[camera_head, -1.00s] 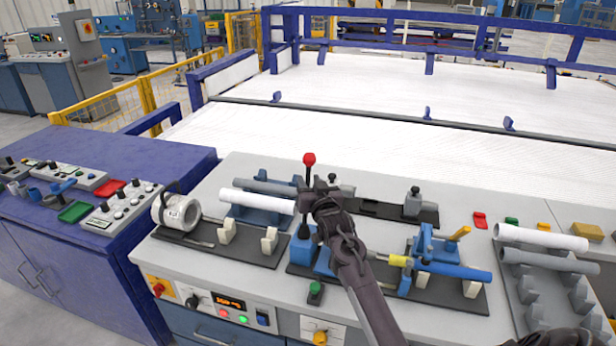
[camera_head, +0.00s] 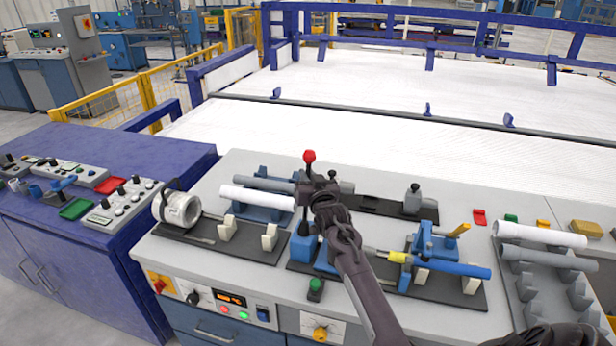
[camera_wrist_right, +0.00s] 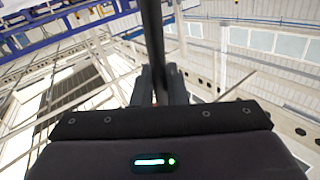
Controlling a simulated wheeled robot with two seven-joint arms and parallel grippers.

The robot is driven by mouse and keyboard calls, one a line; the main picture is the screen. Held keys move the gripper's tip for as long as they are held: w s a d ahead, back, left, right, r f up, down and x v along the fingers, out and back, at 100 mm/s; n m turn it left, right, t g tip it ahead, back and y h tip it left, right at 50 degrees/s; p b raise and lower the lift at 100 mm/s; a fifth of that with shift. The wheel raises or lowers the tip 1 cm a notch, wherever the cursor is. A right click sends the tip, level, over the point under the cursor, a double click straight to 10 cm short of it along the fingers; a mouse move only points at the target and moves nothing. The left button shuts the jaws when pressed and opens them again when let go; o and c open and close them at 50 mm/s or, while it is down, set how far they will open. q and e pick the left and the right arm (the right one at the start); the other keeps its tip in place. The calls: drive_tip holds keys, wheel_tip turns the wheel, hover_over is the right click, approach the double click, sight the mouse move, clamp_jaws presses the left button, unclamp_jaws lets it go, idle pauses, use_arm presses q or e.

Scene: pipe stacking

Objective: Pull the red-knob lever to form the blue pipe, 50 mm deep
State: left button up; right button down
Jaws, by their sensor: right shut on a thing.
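The lever's red knob (camera_head: 309,156) stands up above my right gripper (camera_head: 308,190) in the head view. My right gripper is shut on the lever's dark shaft, just below the knob. In the wrist view the dark shaft (camera_wrist_right: 154,50) runs up between the fingers (camera_wrist_right: 158,88). The shaft rises from a blue block (camera_head: 303,248) on a black base. The blue pipe (camera_head: 455,269) lies right of the lever, under a blue clamp with a yellow handle (camera_head: 459,230). A yellow-banded rod (camera_head: 399,258) meets its left end. My arm hides part of the station between. My left gripper is out of view.
A white pipe (camera_head: 257,199) and a grey pipe (camera_head: 265,184) lie behind and left of the lever. A rack at right holds a white pipe (camera_head: 541,235) and a grey pipe (camera_head: 548,258). A green button (camera_head: 315,286) sits at the front edge.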

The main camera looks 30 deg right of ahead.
drive_tip(key=shift+s+a, duration=0.1)
drive_tip(key=s+a+f+n+t+y+b, duration=0.4)
drive_tip(key=s+a+n+t+b, duration=0.5)
drive_tip(key=b, duration=0.8)
drive_tip(key=shift+s+a+f+n, duration=0.35)
drive_tip(key=shift+s+a, duration=0.75)
drive_tip(key=shift+a, duration=1.1)
drive_tip(key=c, duration=1.8)
unclamp_jaws()
drive_tip(key=o, duration=0.3)
drive_tip(key=shift+s+r, duration=0.1)
drive_tip(key=shift+r, duration=0.15)
